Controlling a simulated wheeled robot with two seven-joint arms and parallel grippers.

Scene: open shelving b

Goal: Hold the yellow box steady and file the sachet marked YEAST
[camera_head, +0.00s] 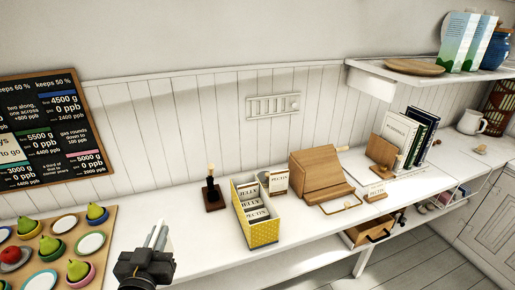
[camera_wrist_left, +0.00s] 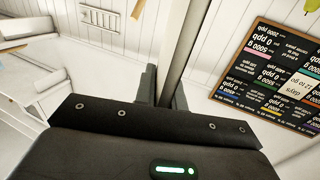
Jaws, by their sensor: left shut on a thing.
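The yellow box (camera_head: 264,233), with pale dots on its front, stands upright on the white counter. It holds cards or sachets; the labels read JELLY, JELLY and PECTIN. My left gripper (camera_head: 156,238) is above the counter at the lower middle, left of the box and apart from it. It is shut on a thin, flat, pale thing, which stands up between the fingers in the left wrist view (camera_wrist_left: 176,45). No lettering shows on that thing, so I cannot tell whether it is the YEAST sachet. My right gripper is not in view.
A dark stand (camera_head: 213,194) is left of the box. A PECTIN card (camera_head: 278,182) stands behind it. Right are a wooden rack (camera_head: 318,175), another PECTIN card (camera_head: 376,192) and books (camera_head: 399,134). A pear board (camera_head: 100,247) is at left. A blackboard (camera_head: 50,130) hangs behind.

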